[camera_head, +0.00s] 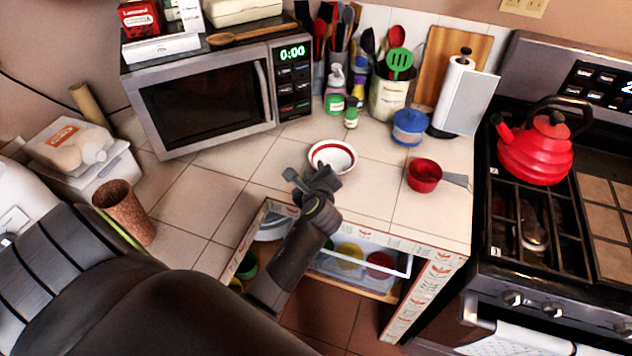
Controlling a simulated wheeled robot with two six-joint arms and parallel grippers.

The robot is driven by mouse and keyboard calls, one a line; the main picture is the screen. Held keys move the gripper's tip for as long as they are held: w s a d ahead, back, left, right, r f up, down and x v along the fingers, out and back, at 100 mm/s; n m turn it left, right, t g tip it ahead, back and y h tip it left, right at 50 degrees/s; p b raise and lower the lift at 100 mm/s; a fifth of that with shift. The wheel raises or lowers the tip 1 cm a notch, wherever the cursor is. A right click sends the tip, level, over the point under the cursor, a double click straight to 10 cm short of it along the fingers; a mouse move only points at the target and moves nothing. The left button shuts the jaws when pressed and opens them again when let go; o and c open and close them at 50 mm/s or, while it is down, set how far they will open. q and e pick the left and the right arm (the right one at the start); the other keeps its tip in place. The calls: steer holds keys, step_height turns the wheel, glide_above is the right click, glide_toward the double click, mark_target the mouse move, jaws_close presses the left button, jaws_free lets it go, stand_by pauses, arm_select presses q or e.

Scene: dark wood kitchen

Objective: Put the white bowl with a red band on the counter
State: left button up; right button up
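The white bowl with a red band (345,159) is upright at the counter's (380,190) middle, behind the front edge, and looks to be resting on the tiles. My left gripper (307,177) is just in front of the bowl, at its near left side. Its fingers look spread apart, with nothing seen between them. The gripper overlaps the bowl's near rim in this view, so I cannot tell whether they touch. My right gripper is not in view.
An open drawer (400,265) with several coloured items is below the counter edge. A red measuring cup (424,176) lies right of the bowl. A microwave (205,100) stands behind left, a cork-brown cup (124,208) at left, and a red kettle (537,155) on the stove. Tiles left of the bowl are clear.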

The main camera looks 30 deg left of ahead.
arm_select(q)
steer(key=v, duration=0.5)
steer(key=shift+s+d+r, duration=0.15)
steer(key=shift+s+d, duration=0.05)
